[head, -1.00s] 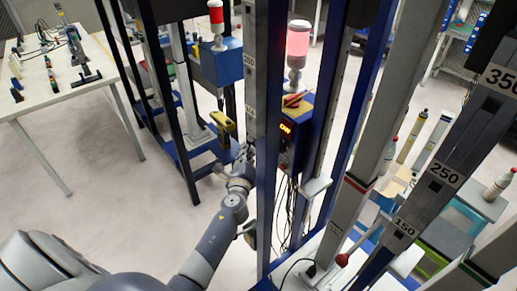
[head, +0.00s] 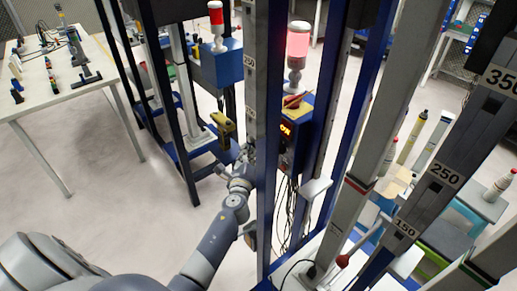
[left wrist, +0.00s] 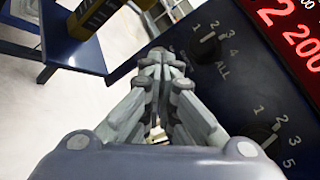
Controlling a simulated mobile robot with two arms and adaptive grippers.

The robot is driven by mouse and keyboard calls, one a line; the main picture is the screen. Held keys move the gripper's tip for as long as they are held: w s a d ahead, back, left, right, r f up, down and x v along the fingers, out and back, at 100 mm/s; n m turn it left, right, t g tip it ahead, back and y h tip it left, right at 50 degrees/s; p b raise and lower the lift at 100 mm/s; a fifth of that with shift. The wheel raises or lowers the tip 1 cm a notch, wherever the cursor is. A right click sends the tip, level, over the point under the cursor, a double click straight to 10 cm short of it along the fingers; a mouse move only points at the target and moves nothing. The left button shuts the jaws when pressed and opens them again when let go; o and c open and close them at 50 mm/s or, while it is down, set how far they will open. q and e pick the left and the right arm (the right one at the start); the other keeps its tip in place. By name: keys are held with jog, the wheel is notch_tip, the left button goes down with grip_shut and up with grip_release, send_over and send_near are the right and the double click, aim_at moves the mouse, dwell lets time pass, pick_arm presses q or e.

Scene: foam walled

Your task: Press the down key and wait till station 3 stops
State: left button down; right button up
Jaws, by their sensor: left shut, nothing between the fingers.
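My left gripper (head: 248,153) is partly hidden behind a blue upright in the head view. It reaches toward the dark blue control box (head: 293,153). In the left wrist view the left gripper (left wrist: 163,58) is shut and empty, its fingertips over or against the control panel (left wrist: 200,78). The panel has a dial (left wrist: 208,44) marked 1 to 4 and ALL, a second numbered dial (left wrist: 262,138), and a red lit display (left wrist: 298,32) showing 200. I cannot make out the down key; the gripper covers part of the panel. I cannot tell which station is number 3. My right gripper is not in view.
A lit red lamp (head: 297,45) stands above the control box. Numbered uprights (head: 440,175) crowd the right side. A yellow device (head: 223,129) is just beyond the left gripper. A white table (head: 85,92) with small parts stands at the left; the floor before it is clear.

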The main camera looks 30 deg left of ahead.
pick_arm(q)
jog(key=shift+w+d, duration=0.1)
jog(key=shift+w, duration=0.05)
dwell(0.4)
jog(key=shift+w+d, duration=0.1)
jog(key=shift+w, duration=0.2)
